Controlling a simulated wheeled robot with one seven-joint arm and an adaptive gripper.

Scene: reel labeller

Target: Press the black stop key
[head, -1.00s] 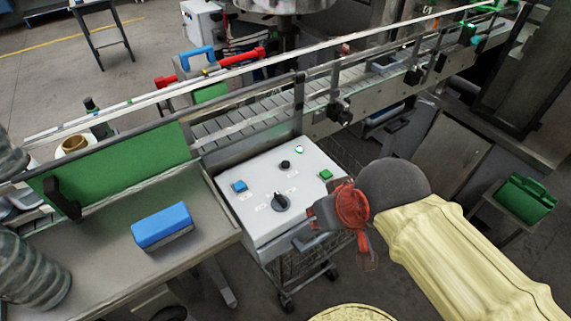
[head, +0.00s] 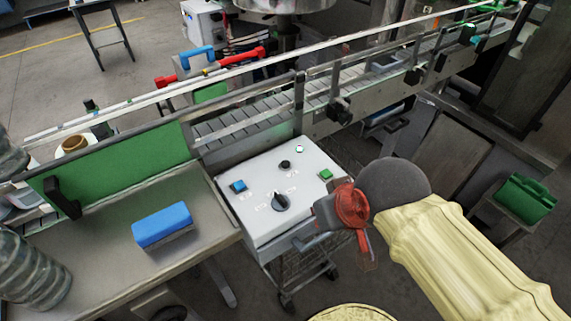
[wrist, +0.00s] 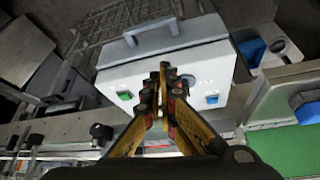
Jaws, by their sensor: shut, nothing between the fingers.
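The light grey control panel (head: 262,215) has a small round black key (head: 285,165) near its back edge. In front of that key is a larger black rotary knob (head: 280,201). A blue key (head: 238,186) is at the panel's left and a green key (head: 326,174) at its right. My gripper is at the panel's right front side in the head view, its tips hard to make out. In the wrist view my gripper (wrist: 170,76) is shut and empty over the panel, between the green key (wrist: 124,96) and blue key (wrist: 212,99). It hides the panel's middle, including the black key.
A small round lamp (head: 299,149) is on the panel's back right. A panel handle (head: 312,240) juts from its front edge. The conveyor (head: 245,122) and its rails run behind. A blue block (head: 162,224) lies on the table (head: 110,270) at left.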

